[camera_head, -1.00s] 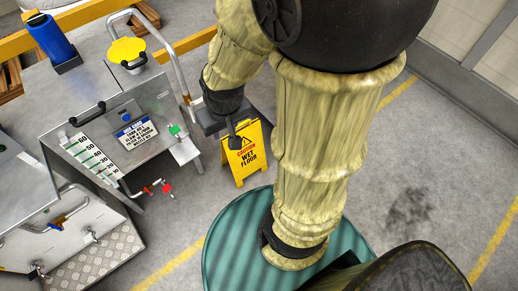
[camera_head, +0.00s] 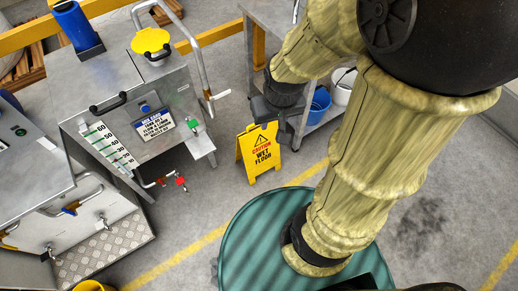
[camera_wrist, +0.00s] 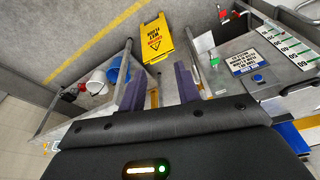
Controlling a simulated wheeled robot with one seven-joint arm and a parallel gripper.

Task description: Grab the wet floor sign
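The yellow wet floor sign (camera_head: 260,158) stands upright on the grey floor near the middle of the head view. In the wrist view the sign (camera_wrist: 155,40) lies beyond the fingertips, upside down in the picture. My gripper (camera_head: 270,118) is at the sign's top edge in the head view and covers a little of it; whether they touch cannot be told there. In the wrist view my gripper (camera_wrist: 160,80) has its two purple fingers spread, with nothing between them and the sign ahead of the gap.
A steel tank (camera_head: 135,105) with a red-handled valve (camera_head: 180,181) stands left of the sign. A metal bench (camera_head: 258,25) with a blue bucket (camera_head: 319,105) and a white bucket is behind the arm. Open floor lies right.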

